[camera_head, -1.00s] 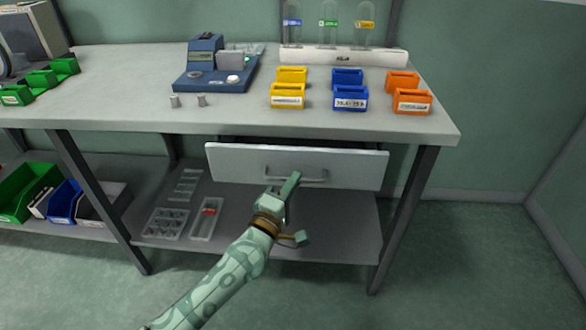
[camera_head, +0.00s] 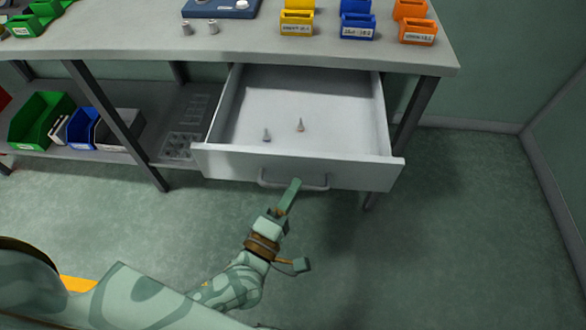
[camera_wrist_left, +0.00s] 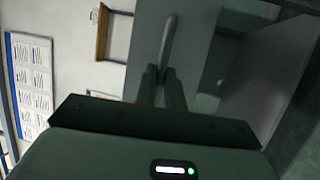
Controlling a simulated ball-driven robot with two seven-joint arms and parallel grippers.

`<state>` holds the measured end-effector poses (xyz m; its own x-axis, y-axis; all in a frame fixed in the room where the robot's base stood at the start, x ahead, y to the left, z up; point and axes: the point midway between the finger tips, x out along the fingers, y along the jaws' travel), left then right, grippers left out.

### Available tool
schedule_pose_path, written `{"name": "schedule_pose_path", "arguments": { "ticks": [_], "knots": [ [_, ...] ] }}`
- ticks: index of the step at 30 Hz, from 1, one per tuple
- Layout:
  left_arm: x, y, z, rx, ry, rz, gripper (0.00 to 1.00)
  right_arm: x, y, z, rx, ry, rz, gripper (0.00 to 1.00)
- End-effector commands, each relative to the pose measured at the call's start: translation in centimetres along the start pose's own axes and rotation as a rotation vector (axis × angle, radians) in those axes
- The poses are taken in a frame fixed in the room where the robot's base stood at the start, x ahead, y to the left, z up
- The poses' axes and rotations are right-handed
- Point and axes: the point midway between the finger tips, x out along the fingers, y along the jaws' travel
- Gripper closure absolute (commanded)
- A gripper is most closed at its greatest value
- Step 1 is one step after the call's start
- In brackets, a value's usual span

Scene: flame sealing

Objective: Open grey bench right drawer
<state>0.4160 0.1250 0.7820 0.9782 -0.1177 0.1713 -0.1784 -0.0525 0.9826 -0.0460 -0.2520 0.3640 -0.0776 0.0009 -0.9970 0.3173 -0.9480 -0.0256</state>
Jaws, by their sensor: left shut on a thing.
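The right drawer (camera_head: 300,164) of the grey bench (camera_head: 265,38) stands pulled well out, and its inside shows. In the left wrist view the handle (camera_wrist_left: 169,40) runs up from between the fingertips (camera_wrist_left: 161,72). My right gripper is not in view.
Yellow (camera_head: 297,22), blue (camera_head: 357,26) and orange bins (camera_head: 417,32) stand on the bench top. A lower shelf to the left holds a green bin (camera_head: 40,120) and a blue bin (camera_head: 83,124). The floor to the right is clear.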

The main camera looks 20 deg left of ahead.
Motion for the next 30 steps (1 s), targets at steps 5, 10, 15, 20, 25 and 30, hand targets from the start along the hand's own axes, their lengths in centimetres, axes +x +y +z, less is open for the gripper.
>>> {"name": "schedule_pose_path", "arguments": {
  "ticks": [5, 10, 15, 20, 25, 30],
  "knots": [
    [-1.11, 0.19, 0.42, 0.001, 0.0, -0.001, 1.0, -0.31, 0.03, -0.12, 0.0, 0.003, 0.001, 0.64],
    [-1.4, 0.18, 0.51, 0.001, 0.001, -0.002, 1.0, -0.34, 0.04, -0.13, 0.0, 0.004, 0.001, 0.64],
    [-1.39, 0.15, 0.51, 0.001, 0.001, -0.002, 1.0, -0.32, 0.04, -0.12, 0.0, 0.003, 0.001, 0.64],
    [-1.38, 0.15, 0.51, 0.001, 0.001, -0.002, 0.73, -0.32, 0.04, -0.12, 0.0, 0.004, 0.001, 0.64],
    [-1.35, 0.19, 0.52, 0.001, 0.001, -0.001, 0.68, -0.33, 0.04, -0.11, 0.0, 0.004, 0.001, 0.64],
    [-1.33, 0.22, 0.53, 0.001, 0.001, -0.001, 0.68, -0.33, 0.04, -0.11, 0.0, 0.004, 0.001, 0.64]
  ]
}}
